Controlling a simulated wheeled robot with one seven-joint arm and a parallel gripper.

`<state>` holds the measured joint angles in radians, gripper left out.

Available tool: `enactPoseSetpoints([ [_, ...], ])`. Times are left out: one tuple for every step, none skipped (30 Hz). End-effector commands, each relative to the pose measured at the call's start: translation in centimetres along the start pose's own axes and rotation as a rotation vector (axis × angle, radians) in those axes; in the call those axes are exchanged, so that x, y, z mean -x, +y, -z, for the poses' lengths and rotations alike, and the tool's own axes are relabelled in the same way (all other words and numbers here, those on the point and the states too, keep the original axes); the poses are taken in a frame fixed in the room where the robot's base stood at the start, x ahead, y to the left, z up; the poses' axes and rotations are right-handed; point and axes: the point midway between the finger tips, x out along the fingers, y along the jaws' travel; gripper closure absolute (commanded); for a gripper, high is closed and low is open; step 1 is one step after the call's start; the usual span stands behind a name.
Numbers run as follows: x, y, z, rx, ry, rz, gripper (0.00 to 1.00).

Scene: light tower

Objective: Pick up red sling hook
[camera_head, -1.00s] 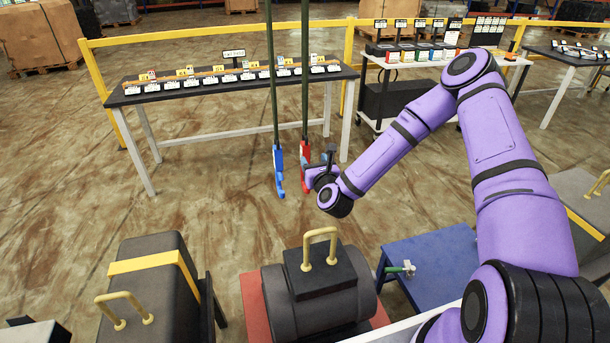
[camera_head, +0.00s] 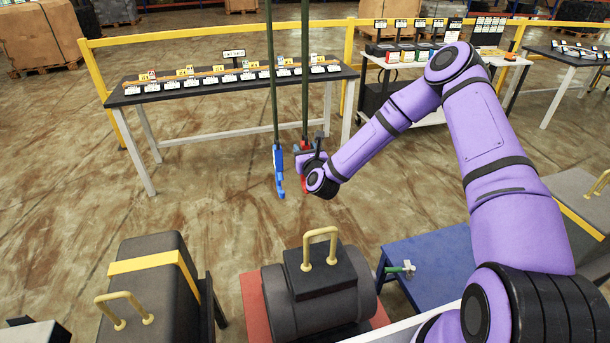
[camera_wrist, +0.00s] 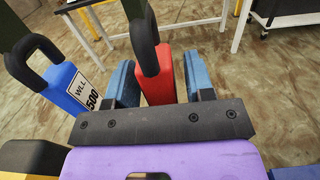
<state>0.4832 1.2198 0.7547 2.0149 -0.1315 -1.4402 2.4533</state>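The red sling hook (camera_head: 303,176) hangs from a dark green sling, partly hidden behind my gripper in the head view. In the wrist view its red body (camera_wrist: 158,88) and dark shackle stand between the two blue fingers of my gripper (camera_wrist: 160,85). The right finger shows a gap to the hook; the left finger is close beside it. My gripper (camera_head: 307,152) is open around the hook. The blue sling hook (camera_head: 279,172), marked WLL 500 in the wrist view (camera_wrist: 72,88), hangs just left of it.
A long table (camera_head: 230,91) with labelled items stands behind the hooks, near a yellow rail (camera_head: 215,36). Below are a dark motor (camera_head: 318,287) with a tan handle, a grey block (camera_head: 152,290) with a yellow band and a blue table (camera_head: 432,262). Open floor lies around the hooks.

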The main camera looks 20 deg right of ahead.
Motion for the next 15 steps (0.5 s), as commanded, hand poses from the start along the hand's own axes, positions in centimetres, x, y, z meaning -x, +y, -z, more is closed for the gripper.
enactPoseSetpoints([
  [0.01,-0.01,0.0,0.0,0.0,0.0,0.63],
  [0.01,-0.01,0.0,0.0,0.0,0.0,0.7],
  [0.01,0.0,0.0,0.0,0.0,0.0,0.79],
  [0.01,0.0,0.0,0.0,0.0,0.0,0.86],
  [0.02,0.0,0.0,0.0,0.0,0.0,0.93],
  [0.02,0.0,0.0,0.0,0.0,0.0,1.0],
  [-0.03,0.02,-0.15,0.0,-0.003,0.0,1.0],
  [-0.03,0.02,-0.15,0.0,-0.003,0.0,1.0],
  [-0.03,0.02,-0.14,0.0,-0.003,0.0,1.0],
  [-0.02,0.02,-0.14,0.0,-0.003,0.0,1.0],
  [-0.02,0.02,-0.14,0.0,-0.003,0.0,1.0],
  [-0.02,0.02,-0.14,0.0,-0.003,0.0,1.0],
  [-0.02,0.02,-0.15,0.0,-0.003,0.0,1.0],
  [-0.02,0.02,-0.19,0.0,-0.003,0.0,1.0],
  [-0.02,0.01,-0.27,0.0,-0.003,0.0,1.0],
])
